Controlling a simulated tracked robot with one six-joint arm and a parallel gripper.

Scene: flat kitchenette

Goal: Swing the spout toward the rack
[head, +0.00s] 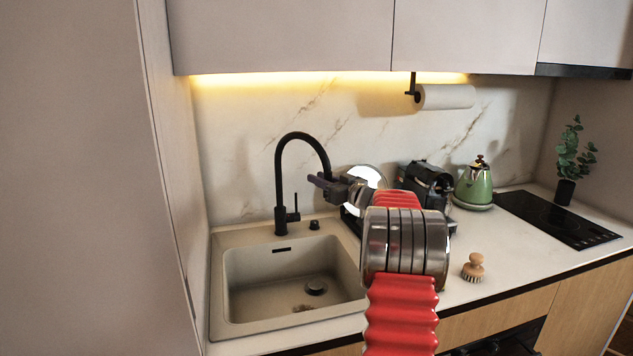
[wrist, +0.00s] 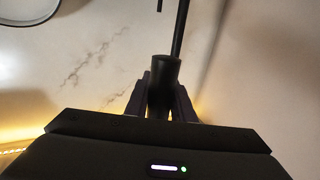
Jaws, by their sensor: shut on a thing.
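The black tap stands behind the sink, and its arched spout (head: 305,136) curves over to the right, on the side of the rack. My gripper (head: 322,183) is shut on the spout's downturned end. In the wrist view the dark spout end (wrist: 165,72) sits between the two fingers (wrist: 158,108). The dark dish rack (head: 350,222) stands right of the sink, mostly hidden behind my arm, with a shiny round plate (head: 369,174) in it. The tap's side lever (head: 295,204) points up, clear of my gripper.
The beige sink (head: 235,290) is left of my arm. A black appliance (head: 428,182), a green kettle (head: 474,186) and a wooden brush (head: 473,268) are on the counter to the right. A paper roll (head: 445,97) hangs under the cupboards. The counter before the hob (head: 560,218) is clear.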

